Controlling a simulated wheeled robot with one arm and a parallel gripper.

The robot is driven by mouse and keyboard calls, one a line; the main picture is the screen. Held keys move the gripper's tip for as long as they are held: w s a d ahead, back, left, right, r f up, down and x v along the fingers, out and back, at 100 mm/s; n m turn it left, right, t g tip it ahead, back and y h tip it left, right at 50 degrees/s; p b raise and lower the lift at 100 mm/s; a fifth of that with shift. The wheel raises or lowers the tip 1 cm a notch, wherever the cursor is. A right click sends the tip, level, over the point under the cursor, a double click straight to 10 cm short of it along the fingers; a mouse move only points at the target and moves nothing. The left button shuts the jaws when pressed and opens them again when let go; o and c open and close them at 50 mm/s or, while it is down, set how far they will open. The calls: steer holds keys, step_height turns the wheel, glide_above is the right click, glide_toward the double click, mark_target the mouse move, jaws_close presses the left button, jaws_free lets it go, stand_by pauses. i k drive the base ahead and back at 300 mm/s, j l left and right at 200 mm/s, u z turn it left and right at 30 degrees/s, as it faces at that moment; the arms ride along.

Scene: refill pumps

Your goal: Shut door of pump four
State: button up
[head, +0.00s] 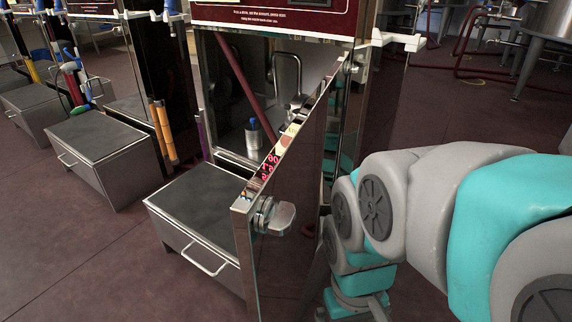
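A steel pump cabinet with a dark red front panel (270,17) stands in the middle of the head view. I cannot read a number on it. Its door (293,185) stands open, swung out toward me and seen at a steep angle, hinged on the cabinet's right side. A steel latch knob (276,216) sits near the door's free edge. The cabinet's inside shows, with a bent pipe and a blue-topped item (252,133). My grey and teal arm is to the right of the door, its far links bending down past the bottom edge. My gripper's fingers do not show.
A low steel box with a handle (206,219) stands in front of the cabinet, left of the door. Another box (97,147) and more pumps are to the left. Open floor lies at lower left (75,265). Tables and a red hose (462,62) are at the back right.

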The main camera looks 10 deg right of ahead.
mark_target(299, 170)
steer(key=k+u, duration=0.15)
steer(key=k, duration=0.45)
steer(key=k+j+u, duration=0.15)
steer(key=k, duration=0.4)
